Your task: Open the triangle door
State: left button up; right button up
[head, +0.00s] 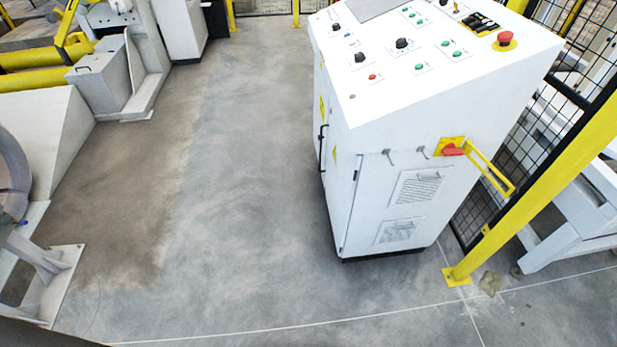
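A white control cabinet (400,120) stands right of the middle in the head view. Its narrow left face, seen at a steep angle, has a door (340,190) that looks shut. A black handle (322,145) and small yellow marks (334,154) are on that face; the marks may be triangle signs, but the angle hides their shape. Neither of my grippers is in view.
A yellow post (540,185) and black mesh fence stand close to the cabinet's right. A red switch (453,150) with a yellow bracket sticks out from its near face. Grey machinery (45,135) lines the left. The concrete floor (240,180) between is clear.

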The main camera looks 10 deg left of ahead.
aim_at(341, 171)
jog(key=k, duration=0.65)
jog(key=u, duration=0.55)
jog(key=i, duration=1.45)
jog(key=z, duration=0.75)
jog(key=i, duration=0.5)
jog(key=z, duration=0.55)
